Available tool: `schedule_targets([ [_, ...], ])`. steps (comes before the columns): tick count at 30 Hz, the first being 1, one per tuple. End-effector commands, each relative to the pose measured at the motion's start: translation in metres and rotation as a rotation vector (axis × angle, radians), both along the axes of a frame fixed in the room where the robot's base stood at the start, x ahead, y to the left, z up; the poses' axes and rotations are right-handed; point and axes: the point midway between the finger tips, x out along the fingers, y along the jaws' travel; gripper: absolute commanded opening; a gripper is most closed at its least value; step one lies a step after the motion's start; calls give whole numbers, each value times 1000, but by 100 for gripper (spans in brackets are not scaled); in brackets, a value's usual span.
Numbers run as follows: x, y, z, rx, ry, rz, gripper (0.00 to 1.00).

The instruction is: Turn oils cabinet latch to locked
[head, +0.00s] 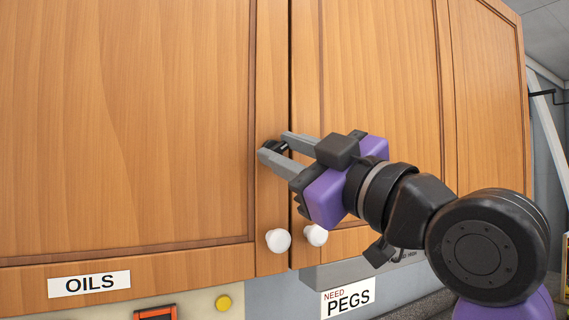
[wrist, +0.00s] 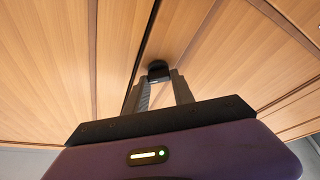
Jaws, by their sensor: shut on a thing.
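The oils cabinet (head: 120,130) is the wooden door at the left, above an "OILS" label (head: 89,284). Its latch (head: 275,146) is a small black piece on the right edge of that door, by the gap between the doors. The latch also shows in the wrist view (wrist: 158,71). My gripper (head: 273,146) reaches in from the right and is shut on the latch, one finger on each side. The fingers hide part of the latch, so I cannot tell which way it is turned. The oils door looks closed.
Two white knobs, one on the oils door (head: 278,240) and one on the neighbouring door (head: 315,235), sit below my gripper. The door faces around the latch are bare.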

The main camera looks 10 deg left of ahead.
Motion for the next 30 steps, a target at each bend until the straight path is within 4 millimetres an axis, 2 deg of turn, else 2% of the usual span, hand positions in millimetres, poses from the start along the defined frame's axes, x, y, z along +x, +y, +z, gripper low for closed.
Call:
schedule_targets([
  [18, 1, -1, 1, -488, -326, -1, 0],
  [30, 1, 0, 3, -726, -488, 2, 0],
])
